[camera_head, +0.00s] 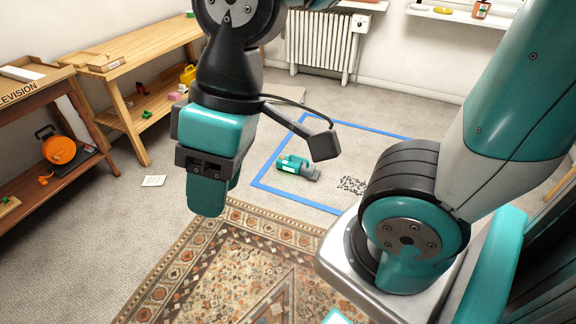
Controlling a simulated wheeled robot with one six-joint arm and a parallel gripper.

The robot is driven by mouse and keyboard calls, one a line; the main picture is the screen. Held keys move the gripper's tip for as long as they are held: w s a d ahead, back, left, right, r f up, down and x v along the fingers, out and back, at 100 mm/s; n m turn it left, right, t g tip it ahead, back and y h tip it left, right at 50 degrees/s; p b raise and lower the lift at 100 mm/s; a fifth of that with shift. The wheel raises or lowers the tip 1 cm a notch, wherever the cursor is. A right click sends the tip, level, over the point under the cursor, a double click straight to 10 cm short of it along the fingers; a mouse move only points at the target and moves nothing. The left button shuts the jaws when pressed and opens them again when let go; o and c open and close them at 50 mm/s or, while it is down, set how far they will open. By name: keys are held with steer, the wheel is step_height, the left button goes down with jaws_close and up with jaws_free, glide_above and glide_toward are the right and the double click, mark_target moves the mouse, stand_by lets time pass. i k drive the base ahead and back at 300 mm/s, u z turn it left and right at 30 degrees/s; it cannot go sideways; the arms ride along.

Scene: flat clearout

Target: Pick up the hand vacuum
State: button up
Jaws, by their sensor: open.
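The hand vacuum (291,165) is a small teal and grey appliance. It lies on the carpet inside a blue tape outline (259,171), to the right of my gripper and farther away. My gripper (208,196) hangs in the left middle of the view, pointing down, well apart from the vacuum. Its jaws are open, and I see nothing between them. Its fingertips are seen from one side only.
Dark bits (353,185) lie scattered to the right of the vacuum. A patterned rug (190,262) covers the near floor. A radiator (322,45) stands at the back wall. A paper (154,181) lies on the carpet.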

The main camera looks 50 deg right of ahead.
mark_target(296, 166)
steer(key=i, duration=1.65)
steer(key=z, duration=0.6)
steer(key=i, duration=0.95)
steer(key=z, duration=1.45)
steer(key=i, duration=0.9)
steer(key=z, duration=0.85)
